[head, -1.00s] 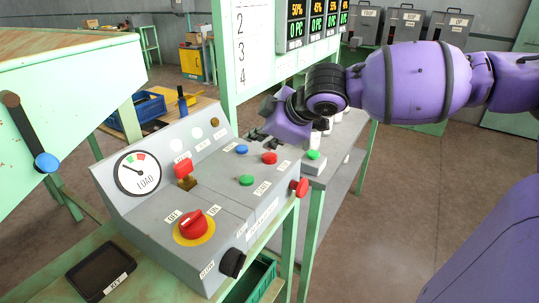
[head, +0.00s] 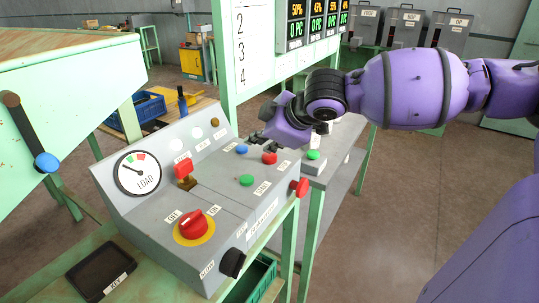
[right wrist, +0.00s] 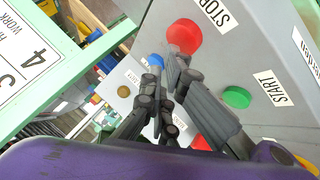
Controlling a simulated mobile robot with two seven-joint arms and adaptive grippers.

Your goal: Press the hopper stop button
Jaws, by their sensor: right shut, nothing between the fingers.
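The grey control panel (head: 215,245) stands on a green bench. Its red stop button (head: 269,158) sits on the sloped top beside a blue button (head: 242,149) and a green start button (head: 246,180). My right gripper (head: 253,138) is shut and empty, just behind these buttons. In the right wrist view the dark fingers (right wrist: 170,65) point at the red button (right wrist: 184,36), labelled STOP, and overlap its lower edge. I cannot tell whether they touch it. The green button (right wrist: 236,97), labelled START, is to the right. My left gripper is not in view.
The panel also carries a red rotary switch (head: 193,224), a red side knob (head: 299,187), a black knob (head: 231,263) and a red-capped switch (head: 183,168). A small box with a green button (head: 313,155) stands close behind. A green board post borders the gripper's left.

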